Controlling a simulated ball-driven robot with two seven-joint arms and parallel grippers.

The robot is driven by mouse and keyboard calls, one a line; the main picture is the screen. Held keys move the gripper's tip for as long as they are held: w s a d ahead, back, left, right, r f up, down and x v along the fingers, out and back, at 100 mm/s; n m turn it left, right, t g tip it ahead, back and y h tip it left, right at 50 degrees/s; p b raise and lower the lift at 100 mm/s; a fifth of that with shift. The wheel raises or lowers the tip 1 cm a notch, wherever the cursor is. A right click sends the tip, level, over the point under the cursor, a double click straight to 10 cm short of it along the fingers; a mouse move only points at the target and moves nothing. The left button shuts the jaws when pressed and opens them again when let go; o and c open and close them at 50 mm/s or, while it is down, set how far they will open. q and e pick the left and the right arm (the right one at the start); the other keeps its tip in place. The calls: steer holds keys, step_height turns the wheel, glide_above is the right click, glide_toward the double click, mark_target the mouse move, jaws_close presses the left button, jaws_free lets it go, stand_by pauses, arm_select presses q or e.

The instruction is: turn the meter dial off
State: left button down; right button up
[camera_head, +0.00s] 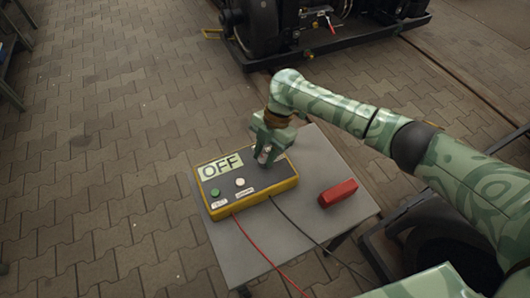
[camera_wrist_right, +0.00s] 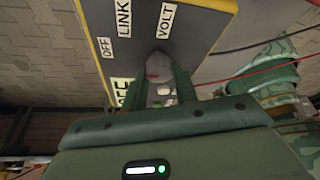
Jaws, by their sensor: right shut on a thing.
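The meter (camera_head: 253,193) is a yellow-edged box with a dark face, lying on a small grey table. Its display (camera_head: 221,167) reads OFF. My right gripper (camera_head: 264,154) reaches down onto the far right part of its face and is shut on the pale dial (camera_wrist_right: 158,66). In the right wrist view the dial sits between the two fingers, with labels OFF, LINK and VOLT (camera_wrist_right: 166,20) around it. The fingers hide part of the dial, and I cannot tell where its pointer stands. My left gripper is not in view.
The grey table (camera_head: 325,160) also holds a red block (camera_head: 338,193) right of the meter. A red lead (camera_head: 258,251) and a black lead (camera_head: 303,233) run off the meter's front. A dark bogie (camera_head: 300,30) stands behind. Paved floor lies open on the left.

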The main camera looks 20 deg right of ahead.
steer(key=o, duration=1)
steer(key=shift+c, duration=0.2)
arm_select(q)
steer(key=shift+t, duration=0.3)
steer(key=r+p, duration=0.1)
steer(key=p, duration=0.1)
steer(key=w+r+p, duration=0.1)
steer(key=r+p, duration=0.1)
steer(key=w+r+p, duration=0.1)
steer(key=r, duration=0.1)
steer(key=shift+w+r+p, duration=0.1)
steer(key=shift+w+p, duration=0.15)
steer(key=shift+p, duration=0.15)
arm_select(e)
steer(key=v, duration=1.6)
